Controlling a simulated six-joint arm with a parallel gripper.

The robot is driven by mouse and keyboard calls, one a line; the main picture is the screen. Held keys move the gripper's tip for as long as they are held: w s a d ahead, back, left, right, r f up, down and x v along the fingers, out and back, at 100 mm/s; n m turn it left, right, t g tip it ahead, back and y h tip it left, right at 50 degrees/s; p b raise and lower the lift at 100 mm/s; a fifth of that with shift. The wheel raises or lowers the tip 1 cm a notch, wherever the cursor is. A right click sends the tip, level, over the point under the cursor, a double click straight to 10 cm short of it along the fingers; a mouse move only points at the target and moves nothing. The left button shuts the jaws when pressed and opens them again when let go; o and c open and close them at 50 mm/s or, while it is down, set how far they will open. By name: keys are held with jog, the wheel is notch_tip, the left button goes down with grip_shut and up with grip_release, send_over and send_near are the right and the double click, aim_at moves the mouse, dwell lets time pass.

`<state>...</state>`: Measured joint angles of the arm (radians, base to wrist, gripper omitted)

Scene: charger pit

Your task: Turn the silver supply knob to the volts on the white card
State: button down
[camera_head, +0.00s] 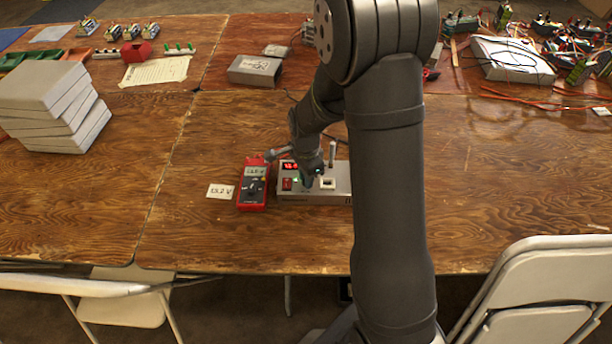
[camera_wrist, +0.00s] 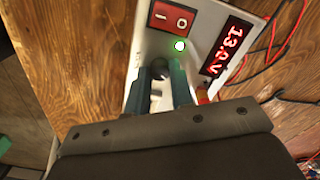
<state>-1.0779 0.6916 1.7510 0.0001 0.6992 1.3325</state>
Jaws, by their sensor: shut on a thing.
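The supply (camera_head: 312,198) is a pale grey box on the wooden table, just right of the red multimeter (camera_head: 253,203). Its red display (camera_wrist: 226,48) appears to read 13.0 V in the wrist view. A white card (camera_head: 220,191) left of the multimeter reads 13.2 V. My gripper (camera_wrist: 163,78) points down at the supply's face, its two fingers shut on the knob (camera_wrist: 158,72). Only the knob's dark-looking top shows between the fingers. In the head view the fingers hide the knob.
A red rocker switch (camera_wrist: 173,22) and a lit green lamp (camera_wrist: 180,46) sit close to my fingers. A grey stack of slabs (camera_head: 45,100) stands at the left. A grey box (camera_head: 254,70) lies behind the supply. The table in front of the supply is clear.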

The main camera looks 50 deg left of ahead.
jog(key=shift+m, duration=0.8)
jog(key=c, duration=1.3)
grip_release()
jog(key=shift+o, duration=0.2)
notch_tip(320, 180, up, 18)
jog(key=shift+f, duration=0.25)
